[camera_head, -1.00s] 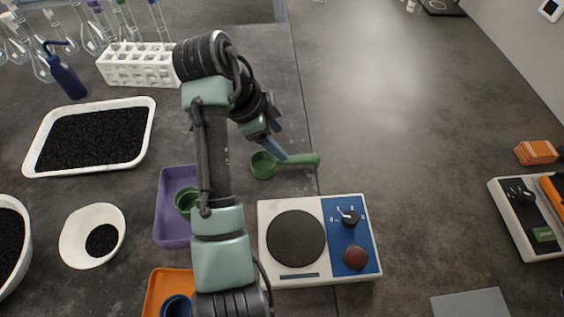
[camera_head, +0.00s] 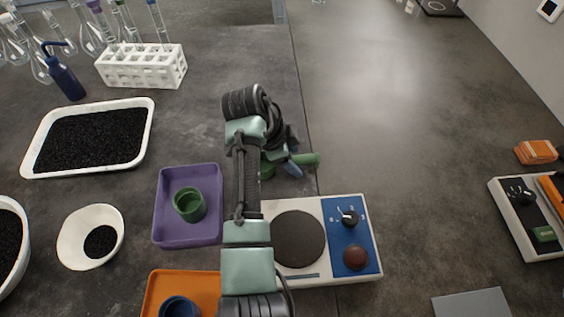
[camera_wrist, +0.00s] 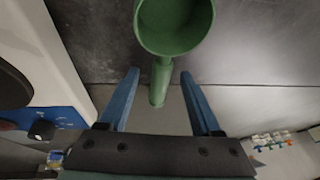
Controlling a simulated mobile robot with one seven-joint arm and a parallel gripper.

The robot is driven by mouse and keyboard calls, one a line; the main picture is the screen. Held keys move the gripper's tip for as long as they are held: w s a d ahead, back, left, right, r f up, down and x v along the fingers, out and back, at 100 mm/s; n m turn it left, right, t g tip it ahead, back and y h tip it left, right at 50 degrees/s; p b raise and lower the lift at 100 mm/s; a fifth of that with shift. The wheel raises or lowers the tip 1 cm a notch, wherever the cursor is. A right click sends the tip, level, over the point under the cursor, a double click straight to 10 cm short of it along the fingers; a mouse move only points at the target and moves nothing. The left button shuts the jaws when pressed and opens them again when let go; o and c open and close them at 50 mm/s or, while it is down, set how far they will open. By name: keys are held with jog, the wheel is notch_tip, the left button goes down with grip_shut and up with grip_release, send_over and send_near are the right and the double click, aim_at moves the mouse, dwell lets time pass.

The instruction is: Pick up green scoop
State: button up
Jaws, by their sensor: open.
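The green scoop (camera_wrist: 175,24) lies on the bench near its edge, and in the wrist view its handle (camera_wrist: 160,85) points down between my fingers. In the head view most of its cup is hidden behind my arm, and the handle (camera_head: 308,160) sticks out to the right. My gripper (camera_wrist: 158,73) is open, with one blue finger on each side of the handle and clear gaps between. In the head view one blue fingertip (camera_head: 293,168) shows over the scoop.
A white device with a round plate (camera_head: 298,240) stands just in front of the scoop. A purple tray (camera_head: 213,230) holding a green cup (camera_head: 190,204) is left of my arm. An orange tray (camera_head: 212,285) is in front. A white tube rack (camera_head: 142,68) stands at the back left.

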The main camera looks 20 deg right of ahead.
grip_shut()
dwell(0.4)
notch_tip(320, 180, up, 10)
dwell(0.5)
